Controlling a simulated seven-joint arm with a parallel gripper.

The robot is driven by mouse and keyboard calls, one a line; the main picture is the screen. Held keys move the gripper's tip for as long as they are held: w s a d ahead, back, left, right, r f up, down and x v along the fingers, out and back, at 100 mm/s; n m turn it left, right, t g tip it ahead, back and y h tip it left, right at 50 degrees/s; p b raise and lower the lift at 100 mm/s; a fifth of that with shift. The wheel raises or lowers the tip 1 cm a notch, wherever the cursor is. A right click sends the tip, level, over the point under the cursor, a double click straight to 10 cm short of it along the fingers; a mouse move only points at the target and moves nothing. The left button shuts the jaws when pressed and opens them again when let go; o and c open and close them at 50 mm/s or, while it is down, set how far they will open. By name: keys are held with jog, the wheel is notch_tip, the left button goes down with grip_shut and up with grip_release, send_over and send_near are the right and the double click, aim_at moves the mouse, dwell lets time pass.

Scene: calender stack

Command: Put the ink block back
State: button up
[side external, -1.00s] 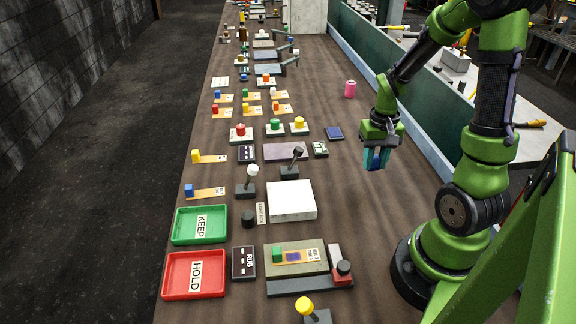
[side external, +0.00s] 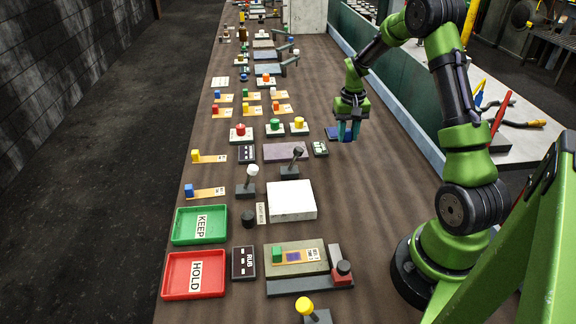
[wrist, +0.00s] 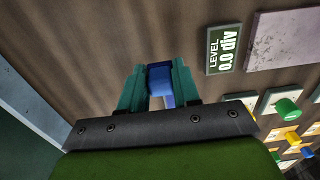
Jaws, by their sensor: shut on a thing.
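The ink block is a blue block between my gripper's teal fingers in the wrist view (wrist: 160,80). I cannot tell whether the block touches the pad or the table.
A small level display (side external: 320,149) reading 0.0 div also shows in the wrist view (wrist: 222,50). Left of it is a purple-grey plate (side external: 283,152). Green and yellow buttons stand behind. The table right of my gripper is clear up to the blue-grey edge rail.

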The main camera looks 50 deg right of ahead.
aim_at(347, 140)
jog(key=shift+s+f, duration=0.1)
jog(key=shift+f, duration=1.3)
jog(key=shift+f, duration=0.1)
jog(key=o, duration=1)
